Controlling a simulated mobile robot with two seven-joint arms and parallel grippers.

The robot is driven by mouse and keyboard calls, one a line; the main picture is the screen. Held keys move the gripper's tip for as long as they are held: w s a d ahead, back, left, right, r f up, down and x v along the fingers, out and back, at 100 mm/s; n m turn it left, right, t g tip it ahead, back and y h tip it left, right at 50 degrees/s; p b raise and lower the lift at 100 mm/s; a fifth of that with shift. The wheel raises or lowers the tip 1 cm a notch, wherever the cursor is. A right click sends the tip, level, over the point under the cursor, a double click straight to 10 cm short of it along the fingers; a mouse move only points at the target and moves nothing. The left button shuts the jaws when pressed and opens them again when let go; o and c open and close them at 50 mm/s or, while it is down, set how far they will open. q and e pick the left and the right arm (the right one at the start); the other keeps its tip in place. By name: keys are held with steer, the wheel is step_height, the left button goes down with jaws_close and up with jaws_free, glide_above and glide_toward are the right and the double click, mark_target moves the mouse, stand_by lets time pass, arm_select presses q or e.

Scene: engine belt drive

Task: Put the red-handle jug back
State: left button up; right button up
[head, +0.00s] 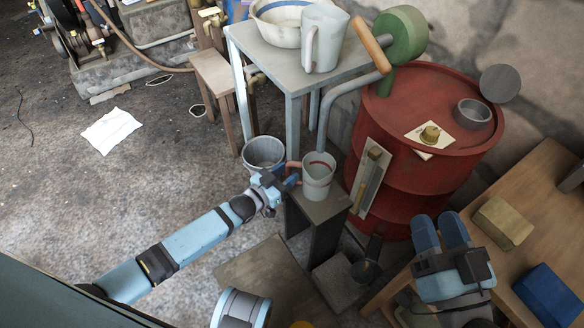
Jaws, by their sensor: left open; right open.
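The red-handle jug (317,182), white with a red band inside its rim, stands upright on a small dark stand (327,207). Its red handle points left, toward my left gripper (291,181). My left gripper is open, with its fingertips at the handle; I cannot tell whether they are around it or touch it. My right gripper (440,231) is open and empty at the lower right, in front of the red drum (400,185) and left of the wooden bench.
A grey table (287,68) holds a larger white jug (322,42) and a basin (278,28). A bucket (264,153) stands behind my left gripper. The drum carries a grey cup (472,113) and a green wheel (402,36). The wooden bench (545,190) holds a yellowish block (503,222) and a blue block (549,293).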

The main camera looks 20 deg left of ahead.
arm_select(q)
steer(key=p+v, duration=0.2)
steer(key=v, duration=0.7)
steer(key=shift+s, duration=0.25)
arm_select(e)
steer(key=shift+d+f+h, duration=0.2)
steer(key=shift+d+h, duration=0.15)
steer(key=shift+h, duration=0.05)
arm_select(q)
steer(key=shift+a, duration=0.1)
